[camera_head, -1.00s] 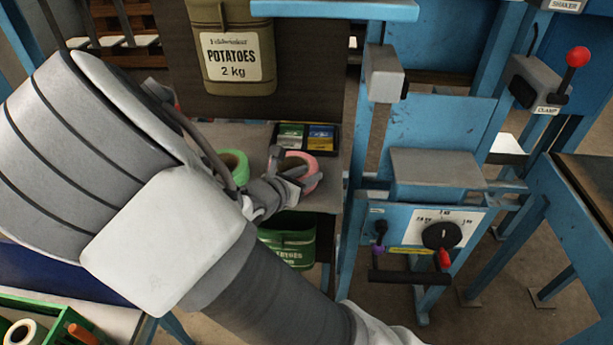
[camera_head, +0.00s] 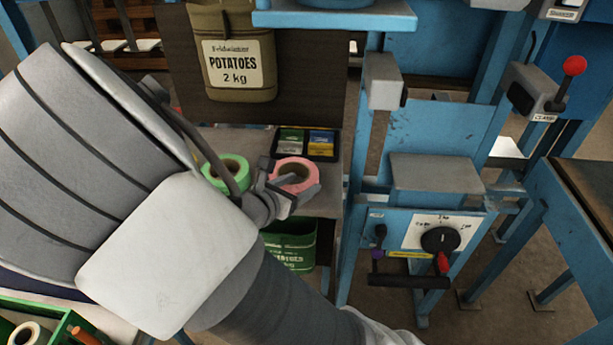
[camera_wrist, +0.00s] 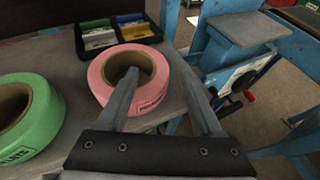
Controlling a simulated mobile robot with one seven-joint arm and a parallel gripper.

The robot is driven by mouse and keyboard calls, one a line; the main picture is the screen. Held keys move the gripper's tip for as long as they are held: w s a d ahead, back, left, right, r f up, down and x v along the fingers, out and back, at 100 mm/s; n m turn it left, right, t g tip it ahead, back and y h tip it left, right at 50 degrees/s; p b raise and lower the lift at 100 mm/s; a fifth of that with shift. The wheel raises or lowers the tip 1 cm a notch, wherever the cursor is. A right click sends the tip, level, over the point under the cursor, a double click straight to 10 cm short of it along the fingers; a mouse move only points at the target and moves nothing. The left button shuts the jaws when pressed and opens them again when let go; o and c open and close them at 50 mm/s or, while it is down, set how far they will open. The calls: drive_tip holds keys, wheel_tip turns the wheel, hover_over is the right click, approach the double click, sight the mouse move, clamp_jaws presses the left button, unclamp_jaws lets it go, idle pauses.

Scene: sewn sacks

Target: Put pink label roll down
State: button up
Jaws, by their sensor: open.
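The pink label roll (camera_head: 298,171) lies flat on the grey shelf (camera_head: 322,205), near its right edge, to the right of a green label roll (camera_head: 230,172). In the wrist view the pink roll (camera_wrist: 150,98) shows its brown core, and the green roll (camera_wrist: 35,125) is at the left. My gripper (camera_head: 294,190) is open at the near side of the pink roll. In the wrist view my gripper (camera_wrist: 162,82) has one finger over the roll's core and the other outside its right side. I cannot tell whether the fingers touch the roll.
A black tray (camera_head: 308,143) with green, blue and yellow cards sits behind the pink roll. A blue machine frame (camera_head: 352,215) stands close to the right of the shelf.

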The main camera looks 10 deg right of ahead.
drive_tip(key=p+v, duration=0.2)
drive_tip(key=v, duration=0.6)
drive_tip(key=s+d+r+m+g+y, duration=0.4)
drive_tip(key=s+d+m+g, duration=0.4)
drive_tip(key=m, duration=0.6)
drive_tip(key=s+r+m+t+y, duration=0.4)
drive_tip(key=s+r+m, duration=0.3)
drive_tip(key=r+m, duration=0.4)
drive_tip(key=shift+s+d+m+y, duration=0.2)
drive_tip(key=shift+s+m+y, duration=0.15)
drive_tip(key=shift+m+y, duration=0.45)
drive_tip(key=shift+r, duration=0.1)
wheel_tip(320, 180, up, 12)
drive_tip(key=p, duration=1.1)
drive_tip(key=shift+p, duration=0.4)
